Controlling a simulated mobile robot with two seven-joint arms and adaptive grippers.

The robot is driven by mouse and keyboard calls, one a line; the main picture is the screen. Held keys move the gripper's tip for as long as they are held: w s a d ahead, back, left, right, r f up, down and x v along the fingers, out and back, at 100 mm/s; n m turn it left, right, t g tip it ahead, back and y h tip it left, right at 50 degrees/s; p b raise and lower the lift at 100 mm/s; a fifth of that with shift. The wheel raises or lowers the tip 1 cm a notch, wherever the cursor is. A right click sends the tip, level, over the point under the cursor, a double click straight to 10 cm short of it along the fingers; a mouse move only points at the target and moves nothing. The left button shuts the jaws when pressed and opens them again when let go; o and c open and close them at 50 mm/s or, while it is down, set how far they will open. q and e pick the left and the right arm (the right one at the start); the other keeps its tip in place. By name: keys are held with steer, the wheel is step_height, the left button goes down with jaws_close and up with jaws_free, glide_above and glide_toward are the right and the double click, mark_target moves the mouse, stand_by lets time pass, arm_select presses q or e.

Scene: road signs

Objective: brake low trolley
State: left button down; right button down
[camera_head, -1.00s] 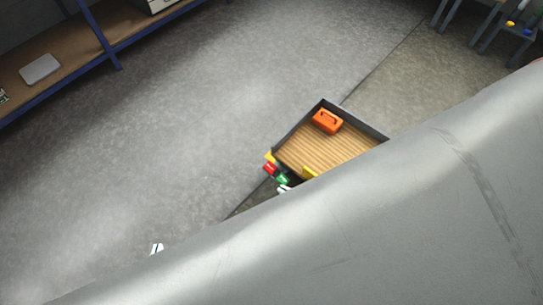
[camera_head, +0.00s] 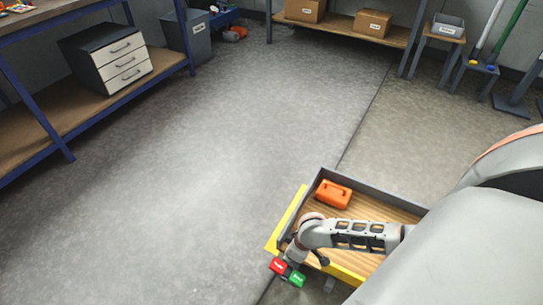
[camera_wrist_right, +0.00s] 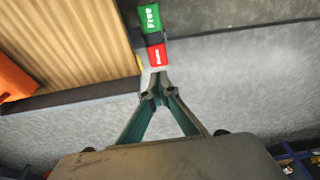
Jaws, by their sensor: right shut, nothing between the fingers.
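The low trolley (camera_head: 375,188) has a wooden deck, a grey rim and yellow edging, and stands at the lower right in the head view. At its near left corner are a red pedal (camera_head: 277,267) and a green pedal (camera_head: 297,279). In the right wrist view the green pedal (camera_wrist_right: 151,18) reads "Free"; the red pedal (camera_wrist_right: 157,55) has small white lettering. My right gripper (camera_wrist_right: 155,92) is shut and empty, its tips pointing at the red pedal. I cannot tell whether they touch. In the head view my right arm reaches across the trolley. My left gripper is not in view.
An orange toolbox (camera_head: 333,193) lies on the trolley deck. A blue-framed bench (camera_head: 60,135) with a drawer unit (camera_head: 108,57) is at the left. A shelf with cardboard boxes (camera_head: 372,23) stands at the back. The floor left of the trolley is clear.

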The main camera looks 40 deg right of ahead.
steer(key=shift+w+d+f, duration=0.1)
steer(key=shift+w+d, duration=0.1)
steer(key=shift+d, duration=0.2)
